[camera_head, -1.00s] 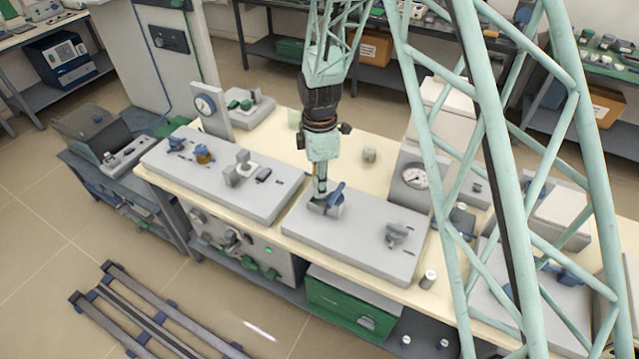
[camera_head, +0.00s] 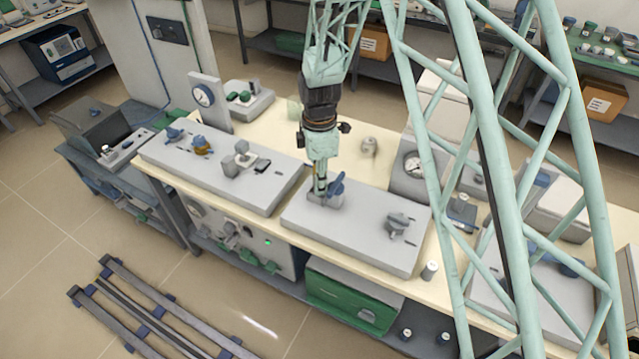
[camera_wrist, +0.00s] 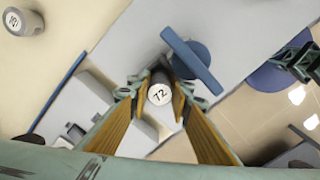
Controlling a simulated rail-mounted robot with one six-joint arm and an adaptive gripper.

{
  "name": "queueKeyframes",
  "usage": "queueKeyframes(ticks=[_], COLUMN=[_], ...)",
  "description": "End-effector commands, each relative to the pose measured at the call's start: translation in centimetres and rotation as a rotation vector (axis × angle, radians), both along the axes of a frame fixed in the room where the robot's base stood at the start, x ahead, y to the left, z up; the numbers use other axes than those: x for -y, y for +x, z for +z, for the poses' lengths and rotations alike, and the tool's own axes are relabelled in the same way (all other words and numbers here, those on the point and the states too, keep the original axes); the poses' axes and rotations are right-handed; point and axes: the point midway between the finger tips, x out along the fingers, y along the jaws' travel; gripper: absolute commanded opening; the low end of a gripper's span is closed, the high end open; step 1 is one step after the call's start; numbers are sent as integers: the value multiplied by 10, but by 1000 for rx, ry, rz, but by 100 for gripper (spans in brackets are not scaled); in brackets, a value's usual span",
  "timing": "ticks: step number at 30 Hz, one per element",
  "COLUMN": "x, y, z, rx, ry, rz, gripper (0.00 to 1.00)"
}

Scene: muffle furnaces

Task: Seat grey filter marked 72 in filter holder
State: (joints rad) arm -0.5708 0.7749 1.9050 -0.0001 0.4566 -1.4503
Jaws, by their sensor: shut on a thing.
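The grey filter marked 72 (camera_wrist: 160,92) is a small cylinder with a white top, shown upright between my fingertips in the wrist view. My gripper (camera_wrist: 158,98) is shut on it. In the head view my gripper (camera_head: 320,194) points straight down at a small grey block with a blue handle (camera_head: 337,186), likely the filter holder, on a light grey slab (camera_head: 350,232). The blue handle (camera_wrist: 192,62) is right beside the filter in the wrist view. My fingers hide the filter in the head view. I cannot tell whether the filter's lower end is inside the holder.
Another marked grey cylinder (camera_wrist: 24,22) lies off to the side; it stands behind the slab in the head view (camera_head: 369,146). A grey knob fixture (camera_head: 397,224) is on the slab's right. A gauge box (camera_head: 411,165) stands behind. A small cylinder (camera_head: 430,271) is near the front edge.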

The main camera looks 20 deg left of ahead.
Motion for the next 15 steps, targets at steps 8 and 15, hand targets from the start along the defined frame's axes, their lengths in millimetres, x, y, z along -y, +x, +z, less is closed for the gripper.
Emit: queueKeyframes(ticks=[8, 15], x=[3, 3], y=[-4, -5], z=[-16, -16], rx=[-9, -9], ry=[-6, -6], rz=[0, 0], gripper=[8, 21])
